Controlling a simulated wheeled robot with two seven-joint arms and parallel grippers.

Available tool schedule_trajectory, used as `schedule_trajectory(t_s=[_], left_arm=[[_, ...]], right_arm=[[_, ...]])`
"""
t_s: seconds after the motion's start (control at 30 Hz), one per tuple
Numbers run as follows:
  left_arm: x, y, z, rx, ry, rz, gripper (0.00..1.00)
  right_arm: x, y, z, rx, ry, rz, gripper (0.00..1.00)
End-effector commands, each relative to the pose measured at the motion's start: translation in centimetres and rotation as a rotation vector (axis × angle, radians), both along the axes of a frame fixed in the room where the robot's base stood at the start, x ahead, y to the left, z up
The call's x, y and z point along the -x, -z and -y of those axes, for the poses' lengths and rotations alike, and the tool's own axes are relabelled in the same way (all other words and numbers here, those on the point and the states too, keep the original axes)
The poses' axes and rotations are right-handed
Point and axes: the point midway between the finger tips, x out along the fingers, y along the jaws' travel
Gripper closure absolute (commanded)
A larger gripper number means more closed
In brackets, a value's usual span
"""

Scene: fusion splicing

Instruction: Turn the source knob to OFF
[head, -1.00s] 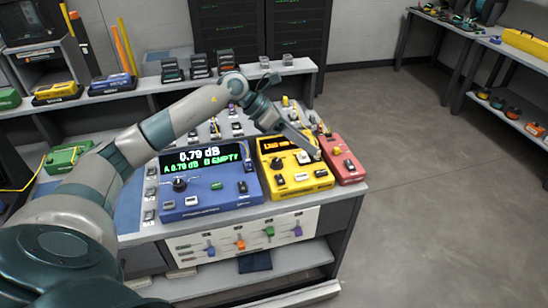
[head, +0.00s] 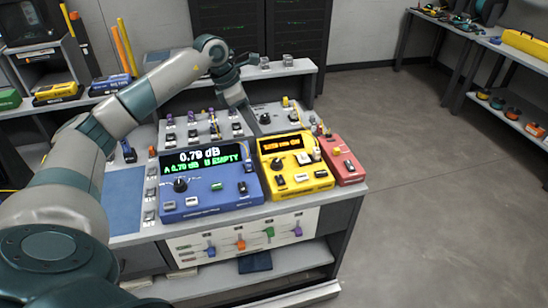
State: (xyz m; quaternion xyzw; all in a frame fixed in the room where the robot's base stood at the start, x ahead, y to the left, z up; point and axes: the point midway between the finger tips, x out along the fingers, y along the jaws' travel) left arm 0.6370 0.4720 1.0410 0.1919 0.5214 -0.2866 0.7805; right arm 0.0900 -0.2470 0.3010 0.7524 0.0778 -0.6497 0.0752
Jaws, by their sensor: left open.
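The yellow box (head: 310,184) stands on the bench right of the blue meter (head: 218,207). It has a dark knob (head: 277,163) at its left and a small orange-lit display (head: 282,143) whose text is too small to read. I cannot make out the knob's pointer setting. Another dark knob (head: 265,118) sits on the grey panel behind. My left gripper (head: 254,131) is open, behind the yellow box and above the grey panel, apart from the yellow box's knob. My right gripper is out of view.
The blue meter shows 0.79 dB and B EMPTY. A red box (head: 343,160) stands right of the yellow one. Grey panels with several small connectors lie behind. Coloured sliders (head: 240,244) are on the bench front. The floor at the right is clear.

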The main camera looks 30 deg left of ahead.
Motion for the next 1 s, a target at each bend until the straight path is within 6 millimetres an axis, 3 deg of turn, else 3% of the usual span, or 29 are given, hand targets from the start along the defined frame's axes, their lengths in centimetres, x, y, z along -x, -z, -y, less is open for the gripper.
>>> schedule_trajectory(t_s=[0.3,0.8,1.0], left_arm=[[-1.1,3.7,1.2,0.003,0.001,-0.005,0.54],[-3.8,12.0,3.4,0.002,0.001,-0.003,0.54],[-4.5,14.3,3.9,0.002,0.0,-0.001,0.54]], right_arm=[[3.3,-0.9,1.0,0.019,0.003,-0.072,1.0],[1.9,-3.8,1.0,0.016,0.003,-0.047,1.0],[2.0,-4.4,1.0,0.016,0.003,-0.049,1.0]])
